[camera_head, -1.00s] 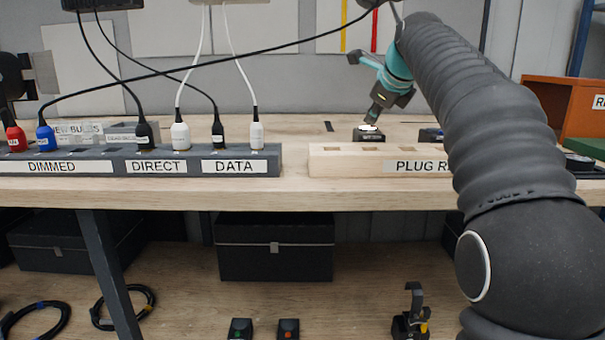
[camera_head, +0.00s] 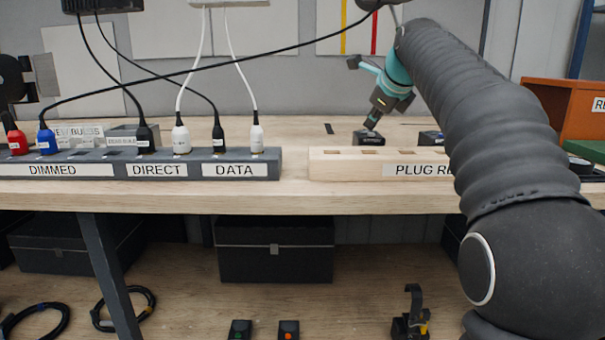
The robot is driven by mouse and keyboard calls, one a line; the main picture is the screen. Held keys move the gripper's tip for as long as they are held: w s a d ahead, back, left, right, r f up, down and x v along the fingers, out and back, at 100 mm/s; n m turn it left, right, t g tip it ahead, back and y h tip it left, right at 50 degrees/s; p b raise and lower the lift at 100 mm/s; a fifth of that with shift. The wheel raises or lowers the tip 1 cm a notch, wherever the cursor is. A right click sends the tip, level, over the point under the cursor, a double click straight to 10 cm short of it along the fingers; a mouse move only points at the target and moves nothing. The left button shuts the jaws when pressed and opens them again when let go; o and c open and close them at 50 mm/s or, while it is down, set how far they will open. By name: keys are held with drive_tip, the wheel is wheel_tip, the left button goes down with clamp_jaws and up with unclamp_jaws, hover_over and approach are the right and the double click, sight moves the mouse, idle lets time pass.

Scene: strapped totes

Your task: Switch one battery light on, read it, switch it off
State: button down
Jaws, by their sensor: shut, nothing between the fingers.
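A small dark battery light (camera_head: 368,139) sits on the bench behind the plug rack. Its top looks dark now. My gripper (camera_head: 371,124) is shut and empty, pointing down with its tip at or just above the top of this light; I cannot tell whether they touch. A second small dark unit (camera_head: 430,137) stands to the right, partly hidden by my arm.
The pale wooden plug rack (camera_head: 340,165) lies in front of the light. A grey strip (camera_head: 95,158) labelled DIMMED, DIRECT and DATA holds several plugs at left. A black cable (camera_head: 215,65) crosses above. An orange box (camera_head: 565,105) stands at right.

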sight(373, 134)
drive_tip(key=shift+r, duration=0.1)
wheel_tip(373, 134, up, 2)
drive_tip(key=p, duration=0.2)
drive_tip(key=shift+r+p, duration=0.25)
drive_tip(key=shift+p, duration=0.15)
drive_tip(key=shift+r, duration=1.75)
drive_tip(key=shift+d, duration=0.1)
